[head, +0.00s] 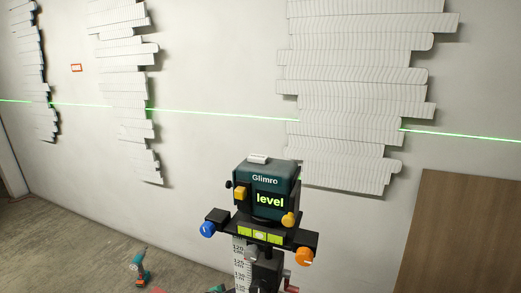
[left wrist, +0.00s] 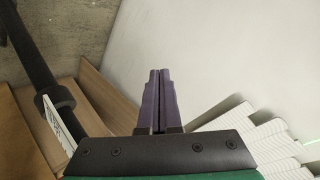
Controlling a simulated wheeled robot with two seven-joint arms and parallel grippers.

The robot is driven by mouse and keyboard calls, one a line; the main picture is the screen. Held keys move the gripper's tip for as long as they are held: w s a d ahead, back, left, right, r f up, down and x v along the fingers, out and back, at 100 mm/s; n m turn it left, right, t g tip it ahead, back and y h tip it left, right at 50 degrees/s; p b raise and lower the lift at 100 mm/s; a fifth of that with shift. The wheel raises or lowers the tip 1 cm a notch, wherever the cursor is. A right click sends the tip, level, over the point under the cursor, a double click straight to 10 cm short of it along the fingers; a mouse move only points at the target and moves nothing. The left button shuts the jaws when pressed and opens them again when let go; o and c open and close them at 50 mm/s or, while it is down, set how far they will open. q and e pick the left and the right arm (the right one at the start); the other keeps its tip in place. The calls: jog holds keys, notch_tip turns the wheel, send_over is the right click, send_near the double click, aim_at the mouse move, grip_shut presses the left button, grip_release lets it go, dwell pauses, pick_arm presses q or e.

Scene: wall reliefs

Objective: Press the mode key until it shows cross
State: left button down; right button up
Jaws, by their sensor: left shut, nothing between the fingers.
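The dark teal laser level marked Glimro (head: 266,181) sits on a mount at the lower middle of the head view. Its display (head: 270,200) reads "level" in bright letters. A yellow knob or key (head: 240,193) is on its left side and a pale key (head: 258,159) is on top; I cannot tell which is the mode key. A green laser line (head: 220,113) crosses the wall, almost horizontal but sloping down to the right. My left gripper (left wrist: 159,72) is shut and empty in the left wrist view, with the white wall behind it. My right gripper is not in view.
White layered wall reliefs (head: 356,85) hang on the wall. A brown panel (head: 460,235) stands at the right. A teal drill (head: 139,262) is on the floor at left. The mount has blue (head: 207,229) and orange (head: 304,256) knobs. A black pole (left wrist: 35,60) shows in the wrist view.

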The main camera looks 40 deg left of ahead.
pick_arm(q)
jog(key=w+a+r+m+t+h+p, duration=0.15)
jog(key=w+r, duration=0.35)
jog(key=r, duration=0.5)
jog(key=w+r+m+t+h+p, duration=0.1)
jog(key=w+r+m+t, duration=0.2)
jog(key=r, duration=0.7)
notch_tip(320, 180, up, 50)
jog(key=m+g+h+p, duration=0.3)
jog(key=m+g+p, duration=0.6)
jog(key=m, duration=1.1)
send_over(253, 158)
jog(key=t, duration=0.1)
notch_tip(253, 158, down, 9)
jog(key=b, duration=0.7)
jog(key=shift+w, duration=0.1)
jog(key=shift+b, duration=0.35)
jog(key=shift+f+b, duration=0.35)
